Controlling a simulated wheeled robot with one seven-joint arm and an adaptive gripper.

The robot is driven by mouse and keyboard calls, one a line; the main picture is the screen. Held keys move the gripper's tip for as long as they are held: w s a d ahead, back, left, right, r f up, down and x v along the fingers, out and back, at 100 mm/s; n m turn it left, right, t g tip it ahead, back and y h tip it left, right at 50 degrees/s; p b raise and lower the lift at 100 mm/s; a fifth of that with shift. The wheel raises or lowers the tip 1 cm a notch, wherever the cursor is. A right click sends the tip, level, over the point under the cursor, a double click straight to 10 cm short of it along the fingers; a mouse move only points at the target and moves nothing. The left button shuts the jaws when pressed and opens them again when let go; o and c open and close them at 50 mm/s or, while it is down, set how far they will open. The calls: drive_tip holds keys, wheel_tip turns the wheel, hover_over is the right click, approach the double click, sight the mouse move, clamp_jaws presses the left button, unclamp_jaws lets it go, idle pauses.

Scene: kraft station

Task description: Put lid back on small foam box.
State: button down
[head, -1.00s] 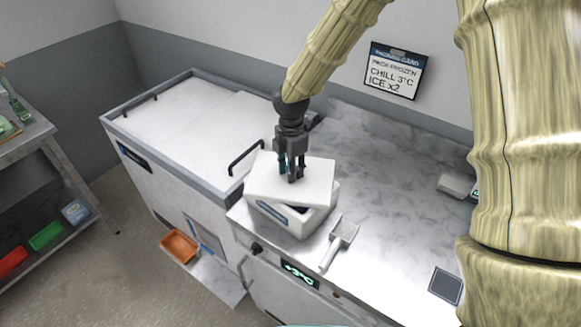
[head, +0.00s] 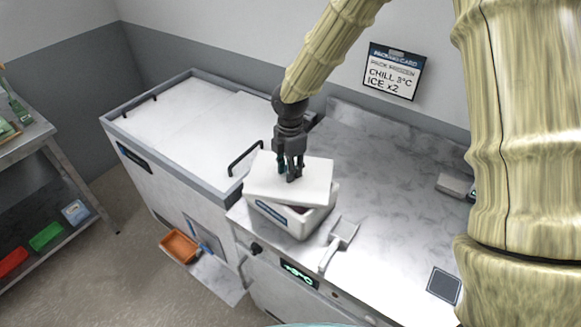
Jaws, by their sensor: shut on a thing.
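The small foam box (head: 292,222) is white with a dark blue label on its front and sits on the counter's left end. The white foam lid (head: 310,185) is over the box, turned relative to it and overhanging to the left. A dark gap with some contents shows between lid and box at the front right. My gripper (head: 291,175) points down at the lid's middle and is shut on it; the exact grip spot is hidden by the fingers.
A metal scoop (head: 338,243) lies just right of the box. A chest freezer (head: 180,125) with a black handle (head: 245,158) stands to the left. A small grey device (head: 455,186) and a dark square pad (head: 444,285) are at the right. The counter's middle (head: 390,200) is clear.

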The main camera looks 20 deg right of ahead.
idle(0.3)
drive_tip(key=c, duration=0.6)
unclamp_jaws()
drive_tip(key=shift+r, duration=0.15)
drive_tip(key=shift+r+p, duration=2.1)
drive_tip(key=shift+r, duration=0.15)
drive_tip(key=shift+r+p, duration=0.35)
drive_tip(key=shift+r, duration=0.75)
